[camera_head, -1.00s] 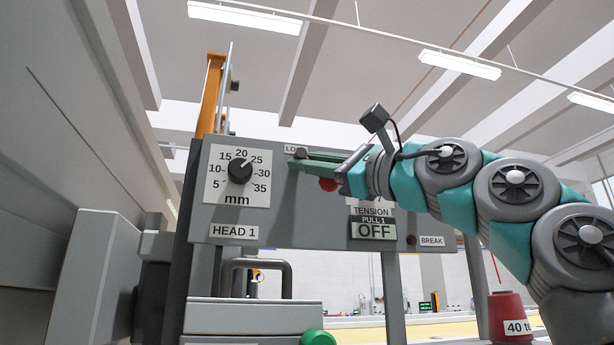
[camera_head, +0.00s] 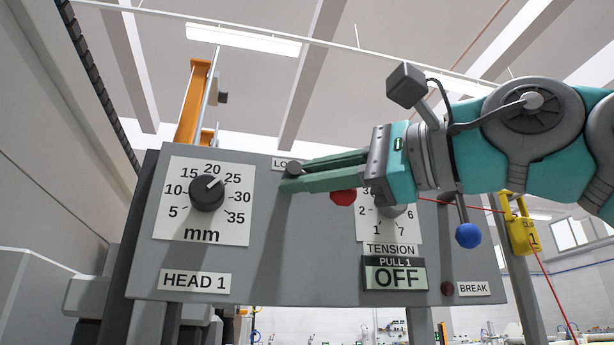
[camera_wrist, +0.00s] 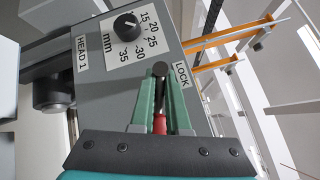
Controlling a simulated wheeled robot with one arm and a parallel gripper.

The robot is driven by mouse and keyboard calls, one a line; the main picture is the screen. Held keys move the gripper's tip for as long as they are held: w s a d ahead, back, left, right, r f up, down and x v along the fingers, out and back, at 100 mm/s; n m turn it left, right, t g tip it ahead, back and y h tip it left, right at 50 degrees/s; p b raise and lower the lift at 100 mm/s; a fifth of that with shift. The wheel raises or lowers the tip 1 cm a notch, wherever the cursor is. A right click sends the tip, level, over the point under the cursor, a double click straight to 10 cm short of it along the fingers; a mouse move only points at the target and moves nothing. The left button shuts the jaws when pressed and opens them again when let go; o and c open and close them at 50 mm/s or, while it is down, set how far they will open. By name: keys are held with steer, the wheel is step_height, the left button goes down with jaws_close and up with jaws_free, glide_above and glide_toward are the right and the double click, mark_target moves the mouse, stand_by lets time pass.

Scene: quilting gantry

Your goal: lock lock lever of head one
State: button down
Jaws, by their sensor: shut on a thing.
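The lock lever of head one has a dark round pivot (camera_head: 293,168) beside the LOCK label, which my gripper partly covers, and a red end (camera_head: 343,197) showing below my fingers. My gripper (camera_head: 294,176) reaches in from the right with its two green fingers around the lever near the pivot. My gripper is shut on the lever. The fingers hide part of its shaft.
The HEAD 1 panel (camera_head: 270,255) carries the mm dial (camera_head: 207,193), the tension dial, partly covered by my gripper, and a display reading OFF (camera_head: 396,275). A blue ball (camera_head: 468,236) on a rod and a yellow clip (camera_head: 522,236) with red thread are close below my arm.

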steer(key=shift+r, duration=0.1)
steer(key=c, duration=0.9)
jaws_free()
steer(key=shift+a, duration=0.1)
steer(key=shift+v, duration=3.95)
